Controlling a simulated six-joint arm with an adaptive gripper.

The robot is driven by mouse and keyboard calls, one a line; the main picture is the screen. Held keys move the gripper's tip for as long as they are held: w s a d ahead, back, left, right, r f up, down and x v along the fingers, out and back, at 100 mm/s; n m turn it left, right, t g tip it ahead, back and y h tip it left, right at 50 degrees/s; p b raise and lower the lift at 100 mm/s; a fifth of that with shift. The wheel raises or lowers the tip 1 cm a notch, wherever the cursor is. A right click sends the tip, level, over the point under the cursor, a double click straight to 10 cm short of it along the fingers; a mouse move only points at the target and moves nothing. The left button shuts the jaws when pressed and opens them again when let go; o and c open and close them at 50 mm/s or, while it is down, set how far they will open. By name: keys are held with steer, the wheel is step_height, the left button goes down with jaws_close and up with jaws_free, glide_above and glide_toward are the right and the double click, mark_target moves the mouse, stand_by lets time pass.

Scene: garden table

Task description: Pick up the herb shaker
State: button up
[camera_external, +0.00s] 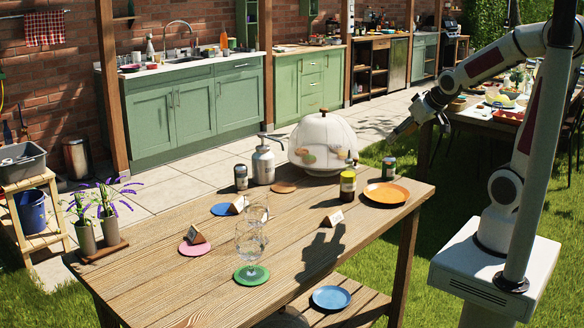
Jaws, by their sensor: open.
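Several small shaker-like jars stand upright on the wooden table (185,285), and their labels are too small to read. A grey jar with a dark top (241,178) stands left of the metal pump bottle (264,163). A green jar with a dark lid (389,168) stands behind that plate. I cannot tell for sure which is the herb shaker. My gripper (395,138) is open, above the table's far right end, apart from the jars and with nothing visible in it.
A white dome cover (323,139) stands behind the jars. The front right of the tabletop is clear.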

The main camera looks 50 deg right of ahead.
steer(key=w+d+f+t+h, duration=0.1)
steer(key=w+d+f, duration=0.3)
steer(key=w+d, duration=0.3)
steer(key=m+t+h, duration=0.2)
steer(key=m+t, duration=0.1)
steer(key=t, duration=0.1)
glide_toward(394, 163)
steer(key=x, duration=0.4)
steer(key=shift+w+a+r, duration=0.1)
steer(key=shift+w+a, duration=0.05)
steer(key=shift+w, duration=0.35)
steer(key=shift+s+d+f+h, duration=0.25)
steer(key=shift+d+f+h, duration=0.15)
steer(key=shift+f, duration=0.05)
steer(key=shift+x, duration=1.3)
steer(key=shift+w, duration=0.1)
